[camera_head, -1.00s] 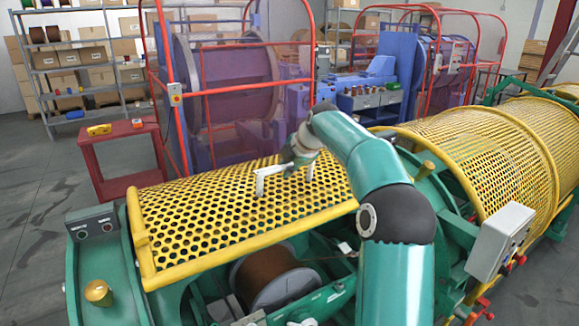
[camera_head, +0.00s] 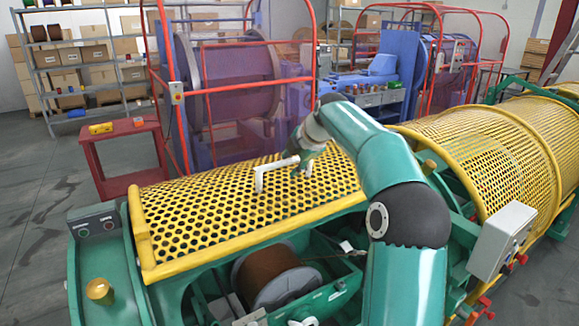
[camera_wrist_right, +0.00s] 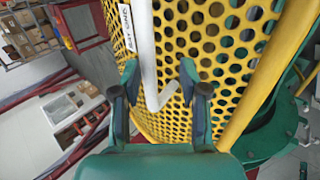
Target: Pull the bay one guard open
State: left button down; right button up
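The bay one guard (camera_head: 215,215) is a yellow perforated curved panel at the left of the green machine, with a thick yellow rim. Its front edge stands above an open bay where a brown spool (camera_head: 275,275) shows. A white bar handle (camera_head: 274,164) is on the panel. My right gripper (camera_head: 302,165) is at the handle's right end. In the right wrist view the two fingers (camera_wrist_right: 160,75) are apart, and the white handle (camera_wrist_right: 145,50) runs between them without clear contact on either side. My left gripper is not in view.
A yellow mesh drum guard (camera_head: 490,145) and a grey box (camera_head: 503,240) stand to the right. A red stand (camera_head: 128,155) is at the left. Red-framed blue machines (camera_head: 230,90) stand close behind. Grey floor (camera_head: 35,185) is free at far left.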

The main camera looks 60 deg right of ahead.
jog(key=v, duration=0.9)
